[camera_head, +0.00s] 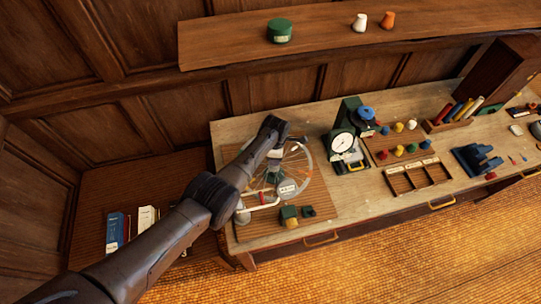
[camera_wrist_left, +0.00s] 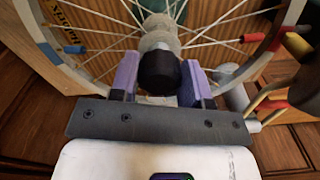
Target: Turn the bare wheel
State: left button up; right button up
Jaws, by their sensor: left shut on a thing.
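The bare spoked wheel (camera_head: 306,160) stands in a stand at the left end of the workbench, partly behind my left arm. In the left wrist view its pale rim (camera_wrist_left: 62,62) and thin spokes fill the upper part, and colored pieces sit on the rim. A black cylindrical hub end (camera_wrist_left: 158,70) projects from the wheel's center toward the camera. My left gripper (camera_wrist_left: 160,80) has its two purple fingers on either side of this hub end and is shut on it. My right gripper is in neither view.
A dial gauge (camera_head: 343,144) stands to the right, beside a tray of colored knobs and a compartment box (camera_head: 417,176). A shelf (camera_head: 230,42) with a green tin (camera_head: 279,31) runs above the bench.

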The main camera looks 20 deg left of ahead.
pick_arm(q)
jog(key=shift+n, duration=0.3)
dwell(0.4)
jog(key=o, duration=1.3)
notch_tip(320, 180, up, 6)
jog(key=shift+f+p, duration=0.2)
jog(key=shift+p, duration=0.95)
jog(key=shift+r, duration=4.15)
